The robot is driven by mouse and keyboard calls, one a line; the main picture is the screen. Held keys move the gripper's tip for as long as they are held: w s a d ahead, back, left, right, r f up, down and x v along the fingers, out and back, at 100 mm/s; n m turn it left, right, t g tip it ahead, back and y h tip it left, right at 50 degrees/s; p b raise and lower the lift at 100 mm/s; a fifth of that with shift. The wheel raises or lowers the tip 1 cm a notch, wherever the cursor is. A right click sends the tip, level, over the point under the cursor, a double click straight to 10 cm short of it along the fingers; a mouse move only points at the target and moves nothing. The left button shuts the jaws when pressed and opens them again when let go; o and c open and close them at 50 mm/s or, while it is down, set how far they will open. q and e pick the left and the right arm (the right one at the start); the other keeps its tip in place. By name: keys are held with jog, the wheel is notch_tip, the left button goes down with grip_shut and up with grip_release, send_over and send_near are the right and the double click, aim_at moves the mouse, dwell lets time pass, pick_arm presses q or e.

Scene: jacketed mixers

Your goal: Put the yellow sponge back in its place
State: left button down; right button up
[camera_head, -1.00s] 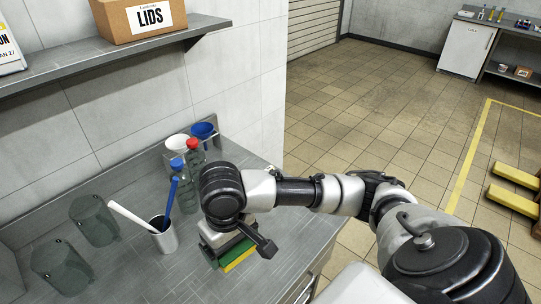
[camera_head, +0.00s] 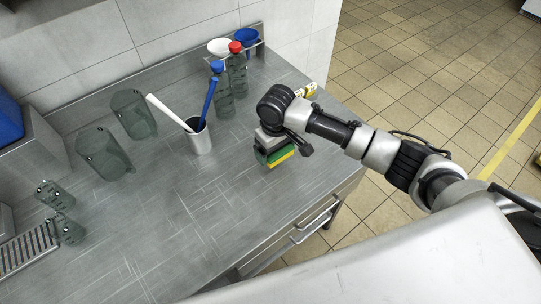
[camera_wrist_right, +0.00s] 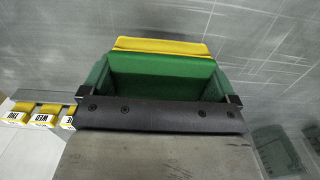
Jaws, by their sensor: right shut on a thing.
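The yellow sponge (camera_head: 281,158) has a green layer against its yellow. My right gripper (camera_head: 270,149) holds it low over the steel bench (camera_head: 190,235), near the right edge. I cannot tell whether the sponge touches the bench. In the right wrist view, the sponge's yellow edge (camera_wrist_right: 160,46) lies beyond the green part, between the two fingers of my right gripper (camera_wrist_right: 160,78). My left gripper is in neither view.
A steel cup (camera_head: 201,143) holds a white and a blue handled tool. Clear jugs (camera_head: 106,155) and a slotted rack (camera_head: 28,250) are left. Small yellow labelled items (camera_wrist_right: 42,116) show in the wrist view. Front bench is bare.

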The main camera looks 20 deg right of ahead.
aim_at(270, 157)
jog(key=shift+w+a+f, duration=0.45)
jog(key=shift+a, duration=0.1)
jog(key=shift+f, duration=2.05)
jog(key=o, duration=0.5)
jog(key=shift+f, duration=0.1)
jog(key=shift+o, duration=0.2)
notch_tip(270, 157, up, 12)
jog(key=shift+r, duration=0.15)
